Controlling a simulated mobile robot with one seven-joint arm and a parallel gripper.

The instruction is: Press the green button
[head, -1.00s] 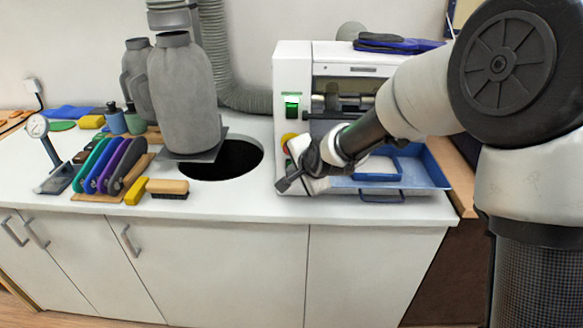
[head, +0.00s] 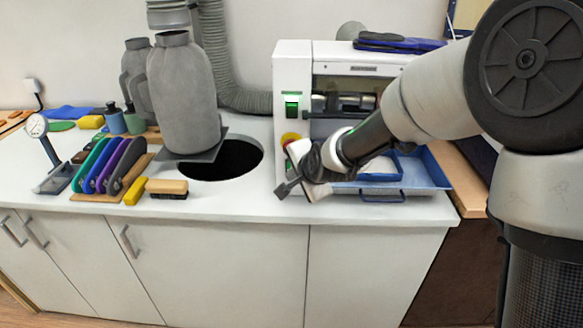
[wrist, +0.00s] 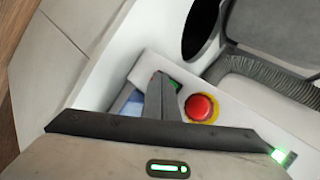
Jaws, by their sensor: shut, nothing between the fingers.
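The white machine (head: 293,60) stands on the counter. Its front carries a lit green switch (head: 292,104), also in the wrist view (wrist: 279,155), and a red mushroom button on a yellow ring (head: 289,139), also in the wrist view (wrist: 199,107). A small green patch (wrist: 175,84), likely the green button, shows in the wrist view, partly hidden beside my fingers. My gripper (head: 284,189) is shut and empty in front of the machine's lower left. In the wrist view its dark fingertips (wrist: 159,78) lie close to the green patch; I cannot tell whether they touch.
A blue tray (head: 425,172) sticks out at the machine's front, behind my wrist. A round dark hole (head: 235,160) and a grey vessel (head: 183,95) are to the left.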

